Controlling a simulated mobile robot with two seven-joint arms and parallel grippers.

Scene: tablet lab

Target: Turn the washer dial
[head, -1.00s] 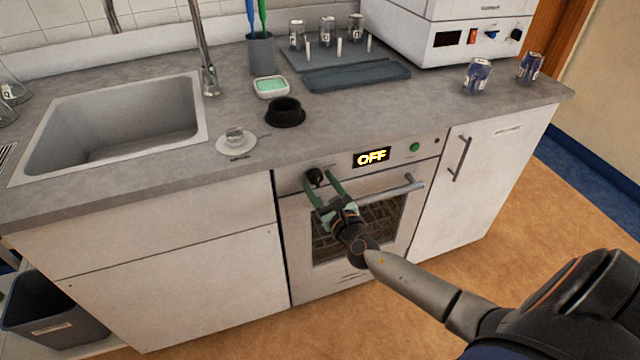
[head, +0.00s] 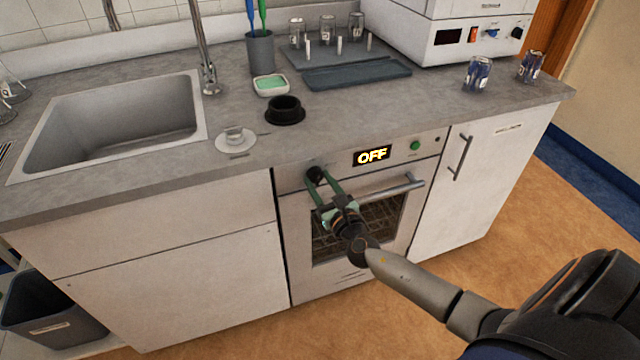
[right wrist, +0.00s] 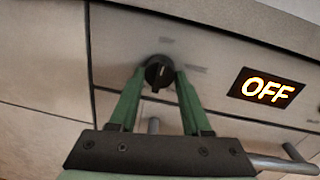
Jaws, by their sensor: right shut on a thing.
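The washer (head: 300,245) is a white front-loading unit under the counter with a glass window. Its black dial (head: 314,173) sits at the left end of the control panel. In the right wrist view the dial (right wrist: 158,72) has a light mark pointing roughly downward. The display (head: 372,156) reads "OFF" in yellow. My right gripper (head: 318,176) has green fingers and is shut on the dial, one finger on each side. The fingers partly cover the dial's sides. My left gripper is not in view.
A bar handle (head: 400,188) crosses the washer front just right of my gripper. A green button (head: 415,145) is right of the display. The counter above holds a sink (head: 120,125), a black bowl (head: 285,112) and a soap dish (head: 271,86).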

